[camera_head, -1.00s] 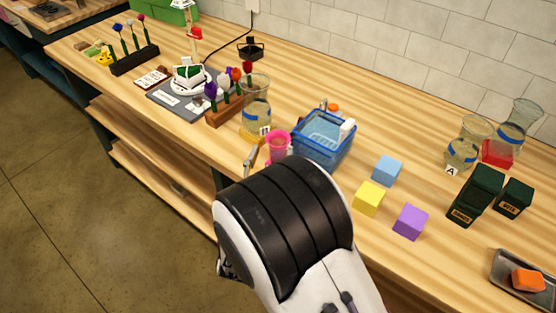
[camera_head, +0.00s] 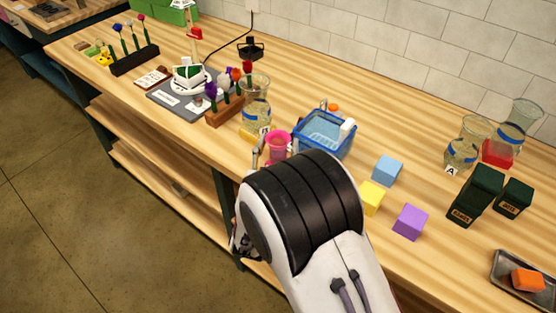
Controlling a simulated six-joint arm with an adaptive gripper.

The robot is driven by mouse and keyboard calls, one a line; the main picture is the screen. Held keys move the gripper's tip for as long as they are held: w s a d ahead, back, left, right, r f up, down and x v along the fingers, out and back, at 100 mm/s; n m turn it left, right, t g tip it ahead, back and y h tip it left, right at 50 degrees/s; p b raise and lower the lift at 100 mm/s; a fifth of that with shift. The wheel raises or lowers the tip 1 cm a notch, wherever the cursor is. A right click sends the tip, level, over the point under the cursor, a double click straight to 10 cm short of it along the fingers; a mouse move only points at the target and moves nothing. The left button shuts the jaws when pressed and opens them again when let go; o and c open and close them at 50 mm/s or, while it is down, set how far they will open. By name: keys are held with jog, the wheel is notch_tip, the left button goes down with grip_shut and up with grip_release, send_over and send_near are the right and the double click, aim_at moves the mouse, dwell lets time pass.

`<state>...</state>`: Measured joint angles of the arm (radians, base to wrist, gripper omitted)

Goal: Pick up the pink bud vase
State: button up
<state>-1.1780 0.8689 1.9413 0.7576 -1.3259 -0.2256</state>
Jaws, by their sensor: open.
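The pink bud vase (camera_head: 278,142) stands upright on the wooden bench, just left of the blue basket. Its flared rim shows, and its lower part is hidden by my arm. My gripper (camera_head: 263,146) is open, with one finger visible close along the vase's left side. The rest of the gripper is hidden behind my arm's dark, banded link. I cannot tell whether the finger touches the vase.
The blue basket (camera_head: 324,134) stands close to the vase's right. A glass flask (camera_head: 256,106) and a wooden flower rack (camera_head: 224,111) are behind and left. Yellow (camera_head: 371,198), blue (camera_head: 387,170) and purple (camera_head: 410,222) blocks lie to the right. The bench's front edge is near.

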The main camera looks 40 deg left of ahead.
jog(key=shift+c, duration=0.4)
grip_shut()
jog(key=shift+r, duration=0.15)
notch_tip(320, 180, up, 10)
dwell(0.8)
dwell(0.5)
